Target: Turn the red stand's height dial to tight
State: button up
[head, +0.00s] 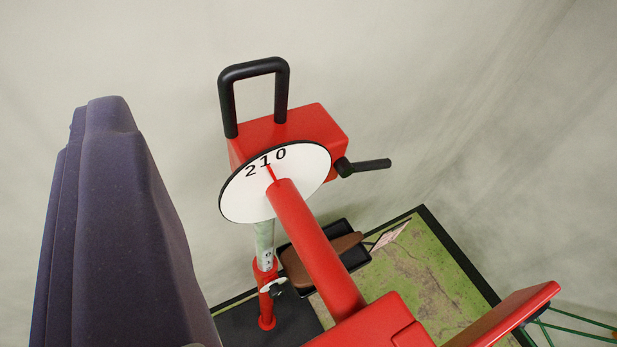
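The red stand has a red box-shaped head (290,125) with a black loop handle and a black lever at its right. A white disc (300,175) on the head carries the numbers 2, 1 and 0, with a red pointer line near the 1. A thick red tube runs from the disc towards me. Below, the silver column (264,238) enters a red collar (265,312). A small grey and black knob (273,287) sits on this collar, seemingly the height dial; its setting is too small to read. My gripper is not in view.
The red tube (318,250) and red block (380,325) fill the lower middle. A large dark purple-grey shape (125,230) blocks the left; I cannot tell what it is. A black tray (355,258) with a brown object lies behind, on a green mat (410,275).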

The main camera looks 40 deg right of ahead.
aim_at(276, 291)
jog(key=k+l+z, duration=0.1)
jog(key=k+z, duration=0.4)
jog(key=k, duration=0.75)
